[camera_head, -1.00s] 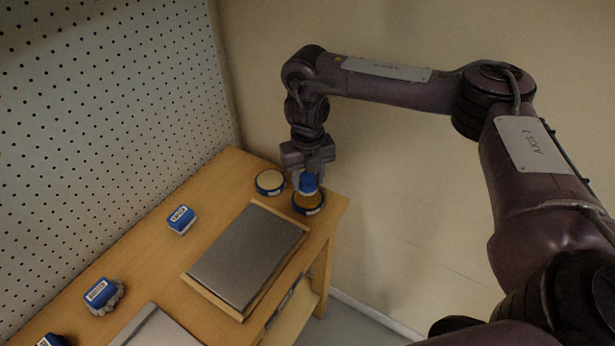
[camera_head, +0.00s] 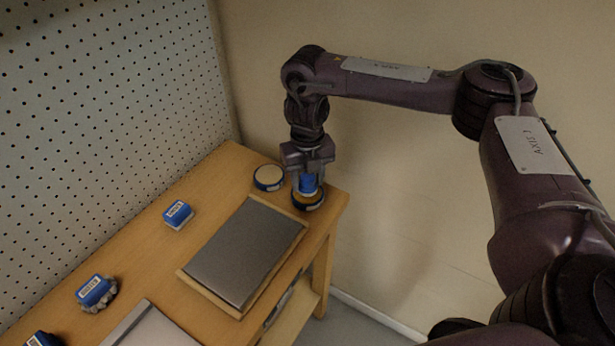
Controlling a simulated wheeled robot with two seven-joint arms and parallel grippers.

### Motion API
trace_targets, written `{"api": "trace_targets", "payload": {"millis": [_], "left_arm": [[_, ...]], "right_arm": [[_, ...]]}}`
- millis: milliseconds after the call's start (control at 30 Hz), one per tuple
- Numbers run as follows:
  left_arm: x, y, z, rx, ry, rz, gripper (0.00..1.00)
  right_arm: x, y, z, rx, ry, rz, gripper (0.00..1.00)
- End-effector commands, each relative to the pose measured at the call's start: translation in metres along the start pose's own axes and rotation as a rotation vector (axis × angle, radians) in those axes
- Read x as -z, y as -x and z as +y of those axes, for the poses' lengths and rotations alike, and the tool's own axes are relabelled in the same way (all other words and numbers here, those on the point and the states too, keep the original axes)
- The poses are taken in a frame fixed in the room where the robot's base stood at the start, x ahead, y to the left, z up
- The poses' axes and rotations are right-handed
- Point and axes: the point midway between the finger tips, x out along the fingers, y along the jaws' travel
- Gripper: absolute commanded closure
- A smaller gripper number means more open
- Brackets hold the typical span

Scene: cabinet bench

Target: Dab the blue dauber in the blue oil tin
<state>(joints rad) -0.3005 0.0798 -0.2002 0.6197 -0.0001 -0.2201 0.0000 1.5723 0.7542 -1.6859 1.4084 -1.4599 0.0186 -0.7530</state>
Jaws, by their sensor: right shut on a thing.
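My right gripper (camera_head: 308,181) is at the far right corner of the bench, shut on the blue dauber (camera_head: 308,184). The dauber is upright over a round blue oil tin (camera_head: 310,203) with a tan-coloured inside. The dauber's lower end is at the tin's opening; I cannot tell how deep it sits. A second round blue tin (camera_head: 268,178) with a paler inside stands just to the left. My left gripper is not in view.
A grey metal panel on a wooden board (camera_head: 240,254) lies mid-bench. Blue labelled blocks (camera_head: 177,213) and (camera_head: 94,290) stand along the left side, beside the pegboard (camera_head: 90,140). Another flat grey panel (camera_head: 152,328) lies at the front. A plain wall rises behind.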

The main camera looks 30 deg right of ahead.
Motion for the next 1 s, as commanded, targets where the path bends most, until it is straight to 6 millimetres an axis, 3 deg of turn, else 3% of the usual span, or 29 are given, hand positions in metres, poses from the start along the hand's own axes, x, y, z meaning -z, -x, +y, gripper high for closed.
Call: {"api": "trace_targets", "payload": {"millis": [1000], "left_arm": [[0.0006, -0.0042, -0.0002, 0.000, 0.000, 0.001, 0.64]], "right_arm": [[-0.0001, -0.0095, 0.0002, 0.000, 0.000, 0.000, 0.74]]}}
